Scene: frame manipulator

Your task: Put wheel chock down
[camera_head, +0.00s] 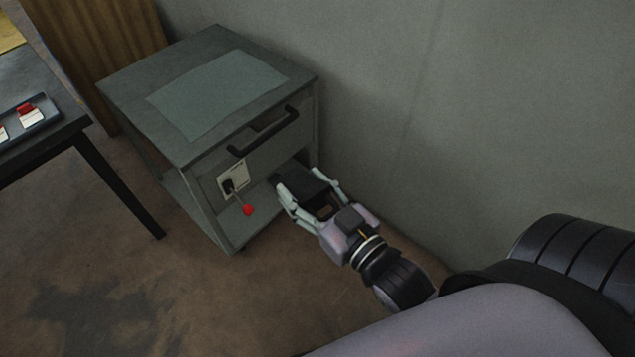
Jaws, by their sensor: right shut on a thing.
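The wheel chock (304,181) is a dark block held between the fingers of my right gripper (309,199). The gripper is shut on it at the right front of a grey-green wheeled cart (215,125), below the cart's black handle (264,130). The chock's far end overlaps the cart's open lower space in the picture; I cannot tell whether it touches the lower shelf (186,202). My left gripper is not in view.
A pale green mat (217,95) lies on the cart top. A dark table (45,135) with a tray (38,121) stands left. A grey wall is right; brown floor in front is clear.

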